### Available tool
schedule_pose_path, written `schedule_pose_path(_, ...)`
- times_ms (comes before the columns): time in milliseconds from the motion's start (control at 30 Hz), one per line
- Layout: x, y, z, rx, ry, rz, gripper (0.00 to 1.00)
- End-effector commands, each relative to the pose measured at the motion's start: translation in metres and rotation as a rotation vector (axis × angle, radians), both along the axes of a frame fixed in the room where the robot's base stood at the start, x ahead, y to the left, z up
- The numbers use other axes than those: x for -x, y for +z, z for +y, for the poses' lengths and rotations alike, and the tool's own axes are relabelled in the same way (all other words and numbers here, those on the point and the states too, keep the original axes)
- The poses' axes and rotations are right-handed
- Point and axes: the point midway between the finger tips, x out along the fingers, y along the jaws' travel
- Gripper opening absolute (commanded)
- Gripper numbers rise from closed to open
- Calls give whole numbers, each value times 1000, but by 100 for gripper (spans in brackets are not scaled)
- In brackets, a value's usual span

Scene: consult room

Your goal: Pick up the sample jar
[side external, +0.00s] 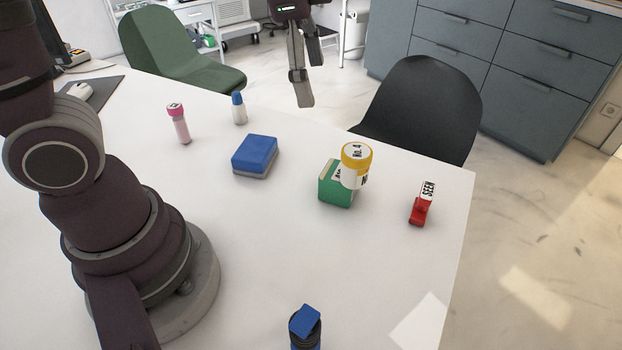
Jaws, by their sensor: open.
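The sample jar (355,169) has a yellow lid marked "No. 4" and a pale, labelled body. It is upright and overlaps the upper right part of a green box (335,190) on the white table. I cannot tell whether it stands on the box or just beside it. My gripper (311,84) hangs above the far side of the table, up and to the left of the jar in the picture. Its fingers point down, are apart and hold nothing.
A red stamp (420,208) marked "SEEN" stands to the right of the jar. A blue-topped block (255,154), a pink-capped tube (179,124) and a blue-capped bottle (239,108) are to the left. A blue-and-black object (305,325) is at the front. The table (300,260) is clear between.

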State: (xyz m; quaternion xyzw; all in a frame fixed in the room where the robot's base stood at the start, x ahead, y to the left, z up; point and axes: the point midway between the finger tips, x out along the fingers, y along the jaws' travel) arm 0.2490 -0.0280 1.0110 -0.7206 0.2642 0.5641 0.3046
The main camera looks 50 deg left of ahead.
Motion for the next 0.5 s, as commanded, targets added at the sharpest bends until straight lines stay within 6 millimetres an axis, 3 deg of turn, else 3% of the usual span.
schedule_pose_path(100,-34,-22,-16,-65,-326,100,76)
schedule_pose_path(233,-54,-46,-28,-104,-596,171,76)
schedule_pose_path(333,-61,-56,-33,-116,-706,197,76)
schedule_pose_path(500,-62,-85,-34,-119,-744,210,76)
